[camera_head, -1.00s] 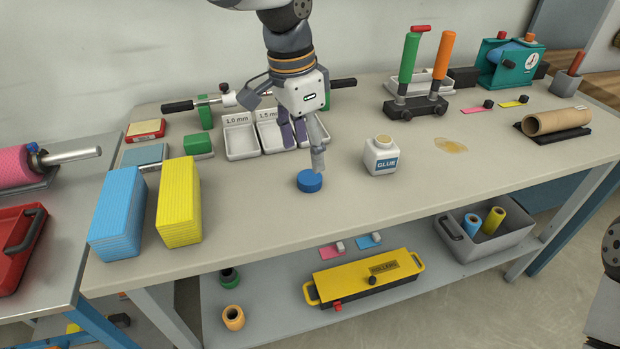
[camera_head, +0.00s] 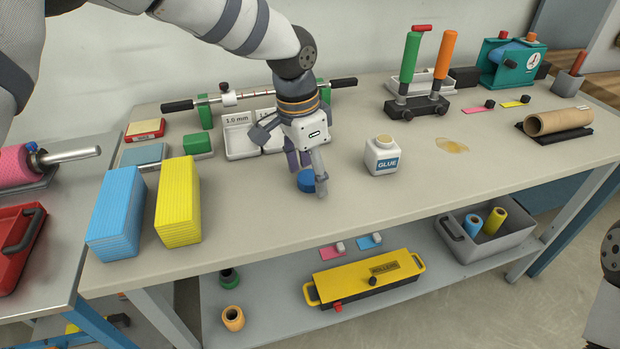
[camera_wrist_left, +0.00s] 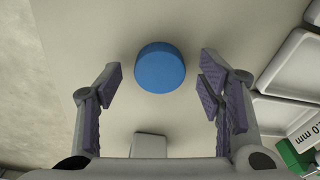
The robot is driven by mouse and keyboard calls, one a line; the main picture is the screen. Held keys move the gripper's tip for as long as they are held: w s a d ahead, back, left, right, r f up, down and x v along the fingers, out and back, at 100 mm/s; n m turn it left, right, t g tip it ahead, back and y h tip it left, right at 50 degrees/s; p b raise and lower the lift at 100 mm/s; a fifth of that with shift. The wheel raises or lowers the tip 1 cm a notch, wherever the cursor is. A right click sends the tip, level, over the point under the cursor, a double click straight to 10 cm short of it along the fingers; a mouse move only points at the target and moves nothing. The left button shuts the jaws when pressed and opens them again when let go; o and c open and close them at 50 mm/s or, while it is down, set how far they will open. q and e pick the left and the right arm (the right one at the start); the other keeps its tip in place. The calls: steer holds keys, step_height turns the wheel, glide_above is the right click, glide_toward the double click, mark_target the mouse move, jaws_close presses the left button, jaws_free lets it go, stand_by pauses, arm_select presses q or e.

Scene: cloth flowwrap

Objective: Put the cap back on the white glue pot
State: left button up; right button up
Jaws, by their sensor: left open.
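The blue cap (camera_head: 306,181) lies on the bench, partly hidden behind a finger of my left gripper in the head view. In the left wrist view the cap (camera_wrist_left: 160,67) sits centred between the fingers, just beyond their tips. My left gripper (camera_head: 307,178) is open and empty, low over the bench at the cap; it also shows in the wrist view (camera_wrist_left: 160,85). The fingers stand apart from the cap on both sides. The white glue pot (camera_head: 381,157) stands upright and uncapped to the right of the cap, its brownish opening at the top.
White trays (camera_head: 240,140) lie behind my gripper. Blue (camera_head: 117,215) and yellow (camera_head: 178,203) cloth stacks stand at the left. A glue puddle (camera_head: 451,145) and a roller stand (camera_head: 416,105) are right of the pot. The bench front is clear.

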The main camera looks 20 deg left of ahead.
arm_select(q)
steer(key=c, duration=0.8)
steer(key=shift+c, duration=0.2)
steer(key=shift+r, duration=0.55)
steer(key=s+d+r+p, duration=0.1)
steer(key=s+d+r, duration=0.7)
steer(key=d+r, duration=0.3)
steer(key=shift+d+r, duration=0.2)
steer(key=shift+r, duration=0.25)
arm_select(e)
steer(key=shift+w+r+t, duration=0.4)
steer(key=shift+w+r, duration=0.6)
steer(key=shift+o, duration=0.6)
